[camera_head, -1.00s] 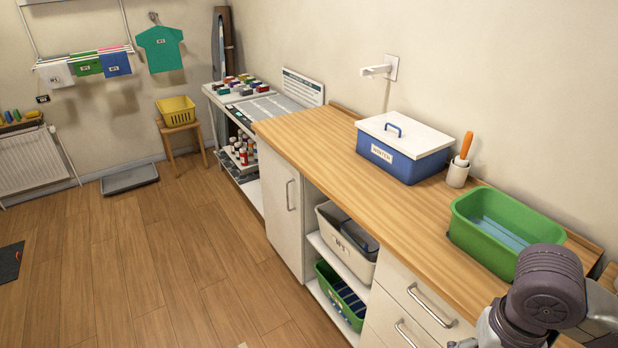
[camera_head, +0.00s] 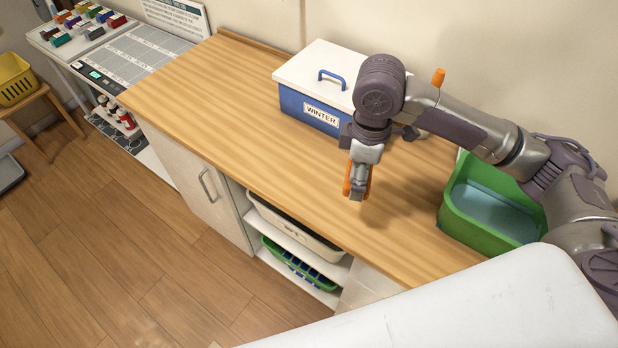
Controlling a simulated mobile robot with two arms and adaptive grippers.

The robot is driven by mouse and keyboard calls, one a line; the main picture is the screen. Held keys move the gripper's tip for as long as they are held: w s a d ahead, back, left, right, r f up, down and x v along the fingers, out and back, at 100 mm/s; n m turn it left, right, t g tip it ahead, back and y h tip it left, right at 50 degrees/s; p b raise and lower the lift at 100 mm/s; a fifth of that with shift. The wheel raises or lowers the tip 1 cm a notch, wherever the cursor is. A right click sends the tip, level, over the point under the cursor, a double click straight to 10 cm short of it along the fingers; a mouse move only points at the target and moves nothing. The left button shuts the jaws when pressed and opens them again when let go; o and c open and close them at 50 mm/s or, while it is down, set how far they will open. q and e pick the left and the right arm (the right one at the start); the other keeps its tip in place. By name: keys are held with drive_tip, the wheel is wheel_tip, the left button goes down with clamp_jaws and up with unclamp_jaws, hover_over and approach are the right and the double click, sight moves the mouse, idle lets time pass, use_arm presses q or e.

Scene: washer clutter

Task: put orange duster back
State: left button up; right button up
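An orange handle tip (camera_head: 437,77) shows behind my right arm, next to the wall. It may belong to the orange duster; its lower part and its holder are hidden by the arm. My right gripper (camera_head: 357,188) points down above the wooden counter (camera_head: 230,110), in front of the blue WINTER box (camera_head: 300,108). Orange strips show along its fingers, and no separate object can be made out between them. Its opening is not clear from this angle. My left gripper is not in view.
The WINTER box has a white lid with a blue handle. A green tub (camera_head: 475,225) stands at the counter's right, partly under my arm. Bins sit on shelves below. The counter's left part is clear. A yellow basket (camera_head: 14,80) stands at far left.

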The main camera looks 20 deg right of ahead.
drive_tip(key=n, duration=0.1)
drive_tip(key=w+n, duration=0.1)
drive_tip(key=shift+d+n, duration=0.3)
drive_tip(key=shift+d, duration=0.1)
drive_tip(key=n, duration=0.1)
drive_tip(key=d+n, duration=0.1)
drive_tip(key=n, duration=0.1)
drive_tip(key=n+p, duration=0.1)
drive_tip(key=n, duration=0.1)
drive_tip(key=shift+w+d, duration=0.3)
drive_tip(key=shift+d, duration=0.05)
drive_tip(key=shift+w+d+f+n, duration=0.1)
drive_tip(key=shift+w+n, duration=0.05)
drive_tip(key=shift+n, duration=0.25)
drive_tip(key=shift+w+f, duration=0.2)
drive_tip(key=shift+w, duration=0.1)
drive_tip(key=p, duration=0.3)
hover_over(312, 187)
drive_tip(key=shift+n, duration=0.3)
wheel_tip(312, 187, down, 7)
drive_tip(key=shift+r, duration=0.15)
wheel_tip(312, 187, down, 4)
drive_tip(key=shift+r+p, duration=0.1)
drive_tip(key=shift+p, duration=0.6)
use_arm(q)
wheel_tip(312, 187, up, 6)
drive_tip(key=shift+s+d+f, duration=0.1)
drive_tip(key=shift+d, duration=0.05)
use_arm(e)
drive_tip(key=shift+f, duration=0.25)
